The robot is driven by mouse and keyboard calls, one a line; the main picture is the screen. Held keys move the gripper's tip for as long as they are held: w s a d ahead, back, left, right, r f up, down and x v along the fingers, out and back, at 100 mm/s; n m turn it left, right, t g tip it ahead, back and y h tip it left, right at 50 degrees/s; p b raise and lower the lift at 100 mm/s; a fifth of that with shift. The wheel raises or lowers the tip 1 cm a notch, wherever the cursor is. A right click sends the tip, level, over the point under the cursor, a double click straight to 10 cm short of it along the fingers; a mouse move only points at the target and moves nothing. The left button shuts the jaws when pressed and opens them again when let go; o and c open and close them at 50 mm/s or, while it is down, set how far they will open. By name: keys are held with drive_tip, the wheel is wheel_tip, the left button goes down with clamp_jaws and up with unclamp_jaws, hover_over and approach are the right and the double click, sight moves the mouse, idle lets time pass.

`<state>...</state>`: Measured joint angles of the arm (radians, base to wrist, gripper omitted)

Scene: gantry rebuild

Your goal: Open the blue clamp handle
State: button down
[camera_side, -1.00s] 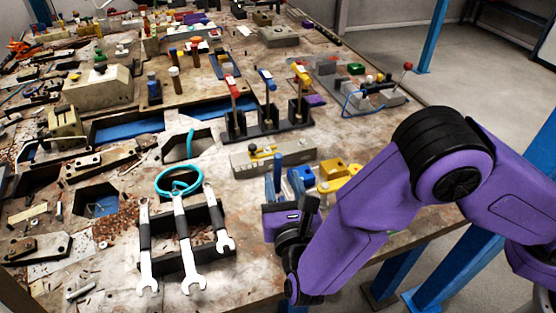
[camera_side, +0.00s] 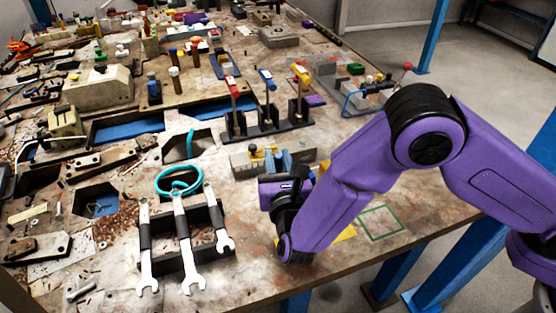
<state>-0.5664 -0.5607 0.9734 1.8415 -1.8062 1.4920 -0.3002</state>
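The blue clamp handle (camera_side: 267,78) stands upright on the middle clamp of a dark three-clamp rack (camera_side: 265,131). The red clamp handle (camera_side: 232,86) is to its left and the yellow one (camera_side: 300,72) to its right, both also raised. My gripper (camera_side: 278,160) is in front of the rack, below the blue handle in the picture and apart from it. Its blue fingers point away towards the rack, over a grey block. The fingers look empty, but the gap between them is too small to judge.
A grey block with a yellow clamp (camera_side: 258,152) lies between my gripper and the rack. A wrench holder (camera_side: 205,250) is at front left. A grey fixture with a blue cable (camera_side: 365,95) stands right of the rack. A green outlined square (camera_side: 381,222) is bare.

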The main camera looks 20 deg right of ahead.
drive_tip(key=shift+w+r+g, duration=0.1)
drive_tip(key=shift+w+g, duration=0.8)
drive_tip(key=w+f+n+g+y, duration=0.1)
drive_tip(key=w+f+g, duration=0.3)
drive_tip(key=w+g, duration=0.3)
drive_tip(key=shift+w+f+n+g, duration=0.15)
drive_tip(key=shift+f+n+g, duration=0.2)
drive_tip(key=shift+g, duration=1.45)
drive_tip(key=shift+a+f, duration=0.1)
drive_tip(key=c, duration=1.1)
unclamp_jaws()
drive_tip(key=shift+o, duration=0.2)
